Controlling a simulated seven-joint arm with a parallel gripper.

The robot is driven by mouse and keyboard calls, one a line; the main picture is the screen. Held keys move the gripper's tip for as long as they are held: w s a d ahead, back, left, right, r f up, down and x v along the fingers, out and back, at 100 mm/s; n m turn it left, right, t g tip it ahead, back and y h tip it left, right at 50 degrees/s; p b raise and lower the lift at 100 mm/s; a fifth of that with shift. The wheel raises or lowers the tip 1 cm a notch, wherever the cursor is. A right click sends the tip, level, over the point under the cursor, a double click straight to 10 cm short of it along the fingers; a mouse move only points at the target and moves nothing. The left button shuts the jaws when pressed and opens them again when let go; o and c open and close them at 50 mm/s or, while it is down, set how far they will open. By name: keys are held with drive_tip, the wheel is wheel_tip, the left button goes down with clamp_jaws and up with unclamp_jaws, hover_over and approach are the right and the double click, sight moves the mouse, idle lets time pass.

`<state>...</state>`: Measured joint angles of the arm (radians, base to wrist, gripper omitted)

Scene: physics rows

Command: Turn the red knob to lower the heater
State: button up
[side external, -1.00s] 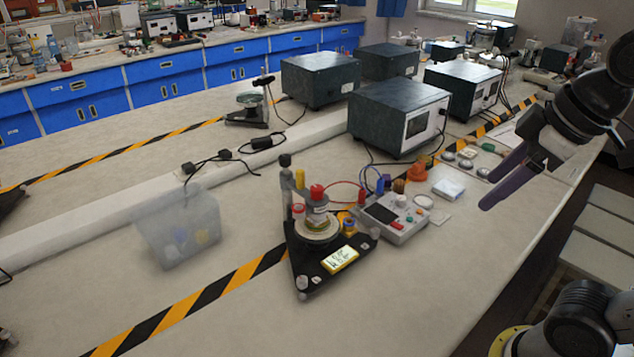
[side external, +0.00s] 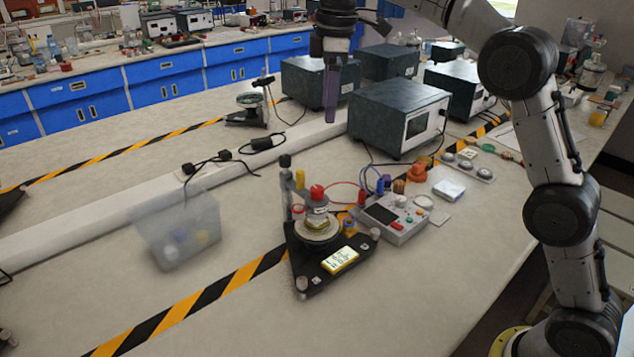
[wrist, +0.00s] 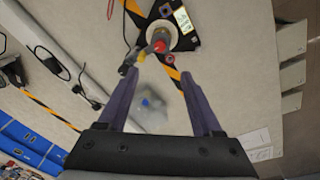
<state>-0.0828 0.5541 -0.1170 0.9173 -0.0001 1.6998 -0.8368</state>
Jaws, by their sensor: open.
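A red knob (side external: 317,192) tops a small apparatus (side external: 318,230) on a black triangular base at the middle of the bench. Its red top also shows in the wrist view (wrist: 159,45), ahead of the fingers. My gripper (side external: 331,118) is high above the bench, pointing down, behind and above the apparatus in the side view. Its purple fingers overlap in that view. In the wrist view my gripper (wrist: 160,73) is open with nothing between its fingertips. It is apart from the knob.
A grey control box (side external: 393,217) with cables stands right of the apparatus. A clear bin (side external: 178,245) stands to its left. Dark instrument boxes (side external: 398,110) stand behind. The front of the bench is mostly clear.

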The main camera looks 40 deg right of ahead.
drive_tip(key=g, duration=0.1)
approach(317, 188)
wheel_tip(317, 188, down, 9)
drive_tip(key=shift+r, duration=0.2)
drive_tip(key=shift+c, duration=0.4)
clamp_jaws()
